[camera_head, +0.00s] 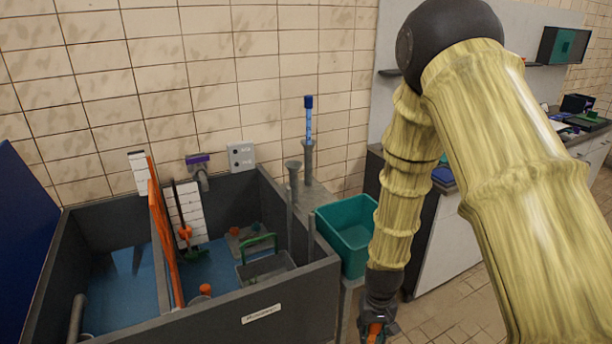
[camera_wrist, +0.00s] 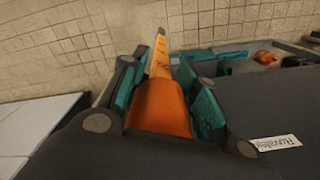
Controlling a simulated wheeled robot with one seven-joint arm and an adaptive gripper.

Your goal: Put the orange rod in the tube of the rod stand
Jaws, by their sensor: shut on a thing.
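My gripper (camera_head: 376,330) is low at the bottom of the head view, right of the tank and in front of the teal bin. It is shut on an orange rod (camera_wrist: 160,105), which points away from the wrist between the teal finger pads (camera_wrist: 165,90). The rod's far part is paler with dark marks. Only a bit of orange shows in the head view. Grey upright tubes, seemingly the rod stand, stand at the tank's right corner. One flared tube (camera_head: 293,180) looks empty; a taller one (camera_head: 308,165) behind it holds a blue rod (camera_head: 309,118). Their bases are hidden.
A dark tank (camera_head: 290,300) with two compartments fills the lower left, with an orange strip (camera_head: 165,240) along its divider. A teal bin (camera_head: 348,233) stands right of the tubes. A counter (camera_head: 440,245) is behind my arm. Tiled floor is clear at lower right.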

